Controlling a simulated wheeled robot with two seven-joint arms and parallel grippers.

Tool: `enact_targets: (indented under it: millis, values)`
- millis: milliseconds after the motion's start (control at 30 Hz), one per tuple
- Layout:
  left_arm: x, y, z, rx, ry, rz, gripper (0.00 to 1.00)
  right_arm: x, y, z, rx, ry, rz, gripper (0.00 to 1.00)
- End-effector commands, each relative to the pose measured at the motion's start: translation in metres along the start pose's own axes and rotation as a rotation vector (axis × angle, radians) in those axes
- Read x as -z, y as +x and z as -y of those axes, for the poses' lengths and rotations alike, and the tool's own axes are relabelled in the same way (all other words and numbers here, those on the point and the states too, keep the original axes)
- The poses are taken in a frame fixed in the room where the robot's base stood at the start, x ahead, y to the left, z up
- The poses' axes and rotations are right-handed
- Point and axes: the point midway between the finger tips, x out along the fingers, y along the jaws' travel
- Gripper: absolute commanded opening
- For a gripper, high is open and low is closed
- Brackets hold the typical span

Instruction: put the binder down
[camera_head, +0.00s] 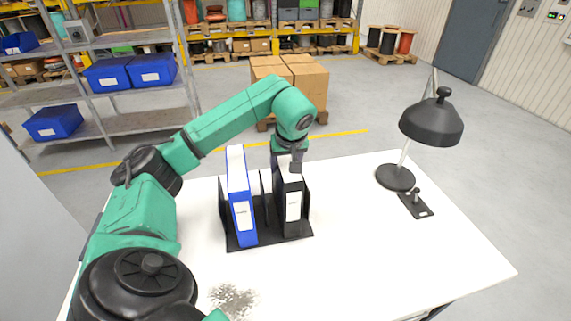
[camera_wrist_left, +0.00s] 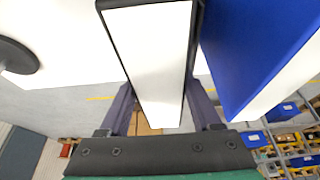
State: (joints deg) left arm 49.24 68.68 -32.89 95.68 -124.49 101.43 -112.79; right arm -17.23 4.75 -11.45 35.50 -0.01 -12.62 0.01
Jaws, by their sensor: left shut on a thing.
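A black binder (camera_head: 293,203) with a white label stands upright in the right part of a black rack (camera_head: 271,240) on the white table. My left gripper (camera_head: 296,162) is shut on the top rear part of this binder. In the left wrist view the binder (camera_wrist_left: 157,60) shows its white page side between the two fingers (camera_wrist_left: 158,108). A blue binder (camera_head: 239,200) stands in the left part of the rack, leaning slightly. It also shows in the left wrist view (camera_wrist_left: 250,50). Whether the black binder's base touches the rack floor is hard to tell. My right gripper is not in view.
A black desk lamp (camera_head: 431,122) stands at the right rear of the table (camera_head: 370,250), with a small black plate (camera_head: 415,205) beside its base. A grey speckled patch (camera_head: 233,300) is near the front. The table right of the rack is clear.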

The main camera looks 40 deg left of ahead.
Motion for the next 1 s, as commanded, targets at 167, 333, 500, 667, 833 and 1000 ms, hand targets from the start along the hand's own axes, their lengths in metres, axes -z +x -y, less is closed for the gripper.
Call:
enact_targets:
  millis: [167, 333, 500, 667, 833, 1000]
  values:
    - [0.001, -0.001, 0.000, -0.002, -0.001, -0.002, 0.00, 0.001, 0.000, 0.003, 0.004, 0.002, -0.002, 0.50]
    - [0.000, 0.001, 0.000, -0.001, 0.000, -0.001, 0.95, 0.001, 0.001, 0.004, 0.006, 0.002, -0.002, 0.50]
    - [0.000, 0.001, 0.000, -0.001, 0.001, 0.000, 0.95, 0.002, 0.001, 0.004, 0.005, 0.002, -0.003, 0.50]
    - [0.001, -0.001, 0.000, -0.001, 0.000, -0.001, 0.95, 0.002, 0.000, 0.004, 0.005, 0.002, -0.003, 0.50]
    - [0.001, -0.024, -0.002, -0.006, 0.001, -0.004, 0.95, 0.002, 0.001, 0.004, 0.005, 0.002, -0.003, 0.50]
    - [0.001, -0.068, -0.002, -0.008, 0.002, -0.005, 0.95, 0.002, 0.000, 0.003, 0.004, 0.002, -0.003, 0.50]
